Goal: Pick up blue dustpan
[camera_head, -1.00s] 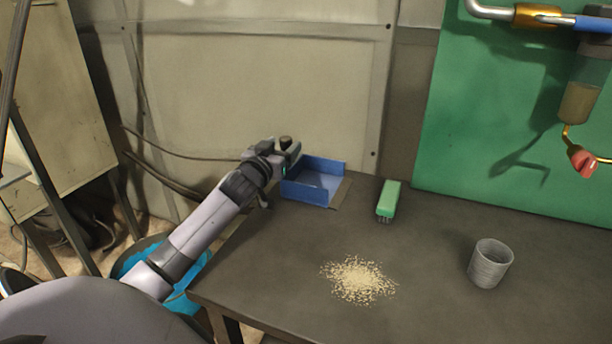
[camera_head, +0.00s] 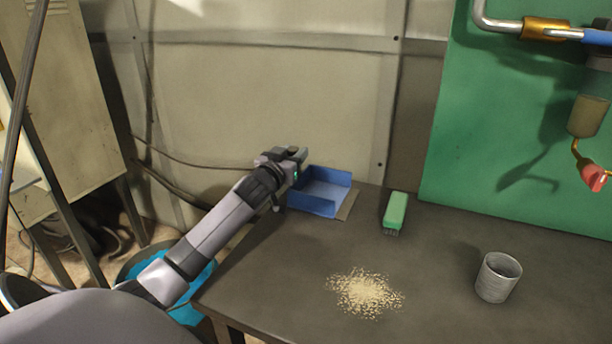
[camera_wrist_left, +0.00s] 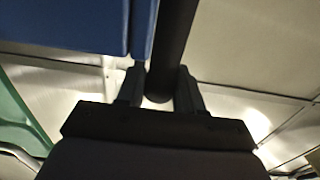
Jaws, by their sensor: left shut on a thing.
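The blue dustpan (camera_head: 322,206) lies near the far left edge of the dark table, with its open side towards the right. In the left wrist view its blue wall (camera_wrist_left: 70,22) fills the upper left, next to a dark round handle (camera_wrist_left: 172,45). My left gripper (camera_head: 297,160) is at the dustpan's back left corner. In the wrist view the fingers of my left gripper (camera_wrist_left: 160,92) are shut on the handle, one on each side. The handle is hidden behind the gripper in the head view. My right gripper is not in view.
A green brush (camera_head: 396,208) lies right of the dustpan. A pile of pale crumbs (camera_head: 363,293) is at the table's front middle, and a grey ribbed cup (camera_head: 497,278) stands to the right. A green panel with pipes (camera_head: 480,120) rises behind the table (camera_head: 440,255).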

